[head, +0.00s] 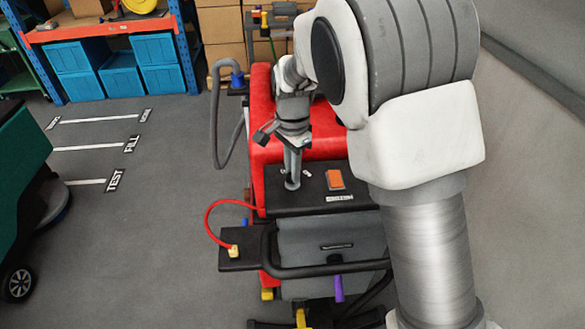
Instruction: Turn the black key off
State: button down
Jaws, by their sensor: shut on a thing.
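The red scrubber machine (262,120) stands ahead with a black control panel (305,199) on its top. My gripper (292,184) points down onto the left part of this panel, with its fingertips at the panel's surface. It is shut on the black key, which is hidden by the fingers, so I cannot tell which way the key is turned. White marks show beside the fingertips, too small to read. An orange-red switch (335,180) sits on the panel to the right of my gripper.
A grey hose (218,130) loops at the machine's left. A red cable (212,214) runs to a yellow connector (233,250) on a black side plate. A black handlebar (325,270) crosses the near side. A green machine (20,185) stands at far left, with clear floor between.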

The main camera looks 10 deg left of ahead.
jog(key=n, duration=0.6)
jog(key=shift+b, duration=0.4)
jog(key=n, duration=0.5)
jog(key=shift+r+n, duration=0.1)
jog(key=shift+n, duration=0.2)
jog(key=c, duration=0.9)
grip_release()
jog(key=shift+o, duration=0.2)
notch_tip(320, 180, up, 17)
jog(key=shift+r, duration=0.2)
